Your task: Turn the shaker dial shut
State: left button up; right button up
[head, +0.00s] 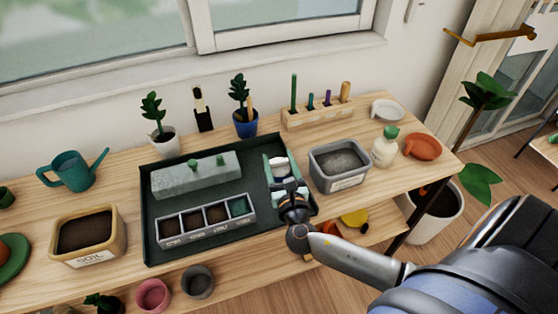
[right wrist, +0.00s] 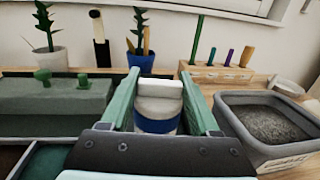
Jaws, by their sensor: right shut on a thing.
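The shaker (right wrist: 157,126) has a pale round body with a blue band, and its white dial (right wrist: 158,88) is a block on top. In the head view the shaker (head: 279,161) is at the right end of the dark green tray (head: 252,258), partly hidden by my gripper. My right gripper (head: 280,163) reaches in from the front right. Its two green fingers lie on either side of the white dial and are shut on it. In the right wrist view the gripper (right wrist: 158,82) hides the shaker's lower part. I cannot read the dial's setting. My left gripper is not in view.
A grey stone block (head: 196,174) and a compartment box (head: 207,222) share the tray. A grey bin (head: 340,178) stands close right of the gripper. A white bottle (head: 384,150), a wooden tool rack (head: 317,117) and a blue plant pot (head: 246,127) stand nearby.

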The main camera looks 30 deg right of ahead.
jog(key=o, duration=1.4)
jog(key=b+v, duration=0.1)
jog(key=v, duration=1.1)
jog(key=shift+s, duration=0.25)
